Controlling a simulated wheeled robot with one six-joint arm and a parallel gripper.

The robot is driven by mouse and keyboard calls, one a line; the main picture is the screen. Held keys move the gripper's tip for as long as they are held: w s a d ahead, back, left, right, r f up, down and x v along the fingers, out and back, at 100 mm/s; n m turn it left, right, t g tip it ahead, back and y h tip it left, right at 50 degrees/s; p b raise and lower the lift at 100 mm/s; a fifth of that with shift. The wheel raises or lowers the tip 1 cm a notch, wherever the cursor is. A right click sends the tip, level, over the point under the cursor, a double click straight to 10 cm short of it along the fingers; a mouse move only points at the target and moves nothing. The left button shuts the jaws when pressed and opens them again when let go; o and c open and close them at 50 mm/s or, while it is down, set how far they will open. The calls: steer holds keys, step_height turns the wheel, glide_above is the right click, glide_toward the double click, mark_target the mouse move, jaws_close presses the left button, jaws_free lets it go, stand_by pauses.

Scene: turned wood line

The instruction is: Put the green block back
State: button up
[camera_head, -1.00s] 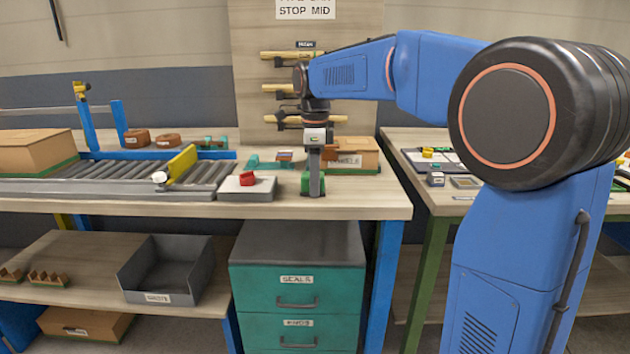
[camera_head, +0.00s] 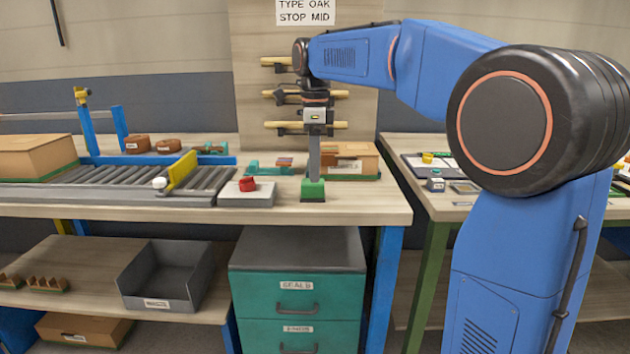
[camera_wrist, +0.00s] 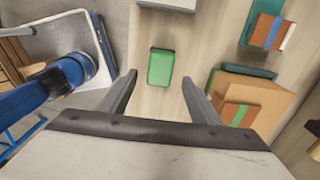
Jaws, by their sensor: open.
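The green block (camera_head: 313,190) stands on the workbench (camera_head: 365,207) near its front edge. My gripper (camera_head: 314,174) points straight down directly over it. In the wrist view the green block (camera_wrist: 160,67) shows between and a little beyond the two open fingertips (camera_wrist: 160,79), with bare wood around it. The jaws are apart and hold nothing. The block looks apart from the fingers, below them.
A grey box (camera_head: 262,194) with a red piece (camera_head: 247,184) stands left of the block. A cardboard box (camera_head: 360,158) and a teal holder (camera_head: 255,170) are behind. A roller conveyor (camera_head: 110,185) lies left.

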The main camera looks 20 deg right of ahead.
step_height(320, 180, up, 6)
steer(key=s+d+f+n+t, duration=0.1)
steer(key=s+d+f+n, duration=0.1)
steer(key=s+f+n, duration=0.45)
steer(key=s+d+f+n+t, duration=0.15)
steer(key=s+n, duration=0.25)
steer(key=s, duration=0.6)
steer(key=s+d+f+n+t, duration=0.2)
steer(key=s+d+f+n, duration=0.1)
steer(key=s+f+n, duration=0.8)
steer(key=s+f, duration=0.5)
steer(key=f, duration=0.2)
steer(key=shift+s, duration=0.4)
